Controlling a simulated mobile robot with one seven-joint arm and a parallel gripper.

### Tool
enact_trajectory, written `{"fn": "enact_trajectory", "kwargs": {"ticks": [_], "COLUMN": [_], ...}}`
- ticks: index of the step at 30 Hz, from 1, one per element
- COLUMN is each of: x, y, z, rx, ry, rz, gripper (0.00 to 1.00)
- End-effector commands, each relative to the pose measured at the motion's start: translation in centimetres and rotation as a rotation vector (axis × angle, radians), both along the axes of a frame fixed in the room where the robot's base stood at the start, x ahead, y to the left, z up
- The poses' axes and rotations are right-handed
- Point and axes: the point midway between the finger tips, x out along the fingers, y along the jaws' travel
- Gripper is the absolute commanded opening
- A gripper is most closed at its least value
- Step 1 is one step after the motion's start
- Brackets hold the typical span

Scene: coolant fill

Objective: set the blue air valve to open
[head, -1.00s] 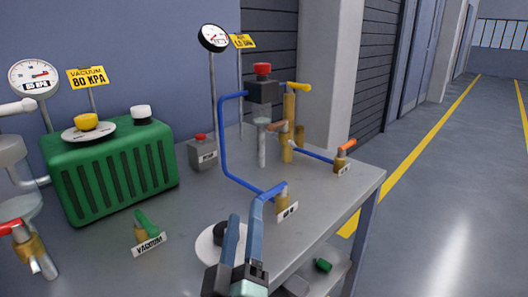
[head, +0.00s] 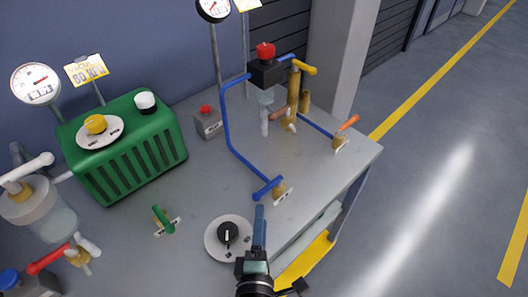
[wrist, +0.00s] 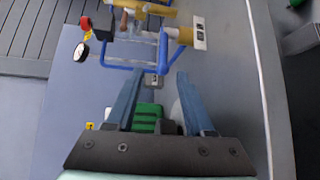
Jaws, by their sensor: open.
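In the wrist view the blue lever (wrist: 164,52) shows just beyond the fingertips. My gripper (head: 260,208) is just below the valve in the head view, its fingers overlapping there. In the wrist view my gripper (wrist: 157,77) is open and empty, its two fingers apart. I cannot tell whether a fingertip touches the lever.
A black-knobbed white dial (head: 228,237) lies left of my gripper. An orange-handled valve (head: 343,133), brass pipes (head: 294,88) and a red-topped black box (head: 266,72) stand behind. A green ribbed unit (head: 130,145) and a green-handled valve (head: 163,219) are left.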

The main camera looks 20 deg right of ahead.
Motion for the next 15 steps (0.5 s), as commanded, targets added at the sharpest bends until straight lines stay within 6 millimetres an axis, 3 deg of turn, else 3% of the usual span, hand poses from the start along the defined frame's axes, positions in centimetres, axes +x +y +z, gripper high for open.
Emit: {"fn": "enact_trajectory", "kwargs": {"ticks": [7, 15], "x": [-0.2, 3.5], "y": [0.0, -1.7], "z": [-0.4, -0.9], "rx": [-0.03, -0.03], "ry": [0.044, 0.04], "rz": [0.01, 0.009], "gripper": [0.53, 0.53]}}
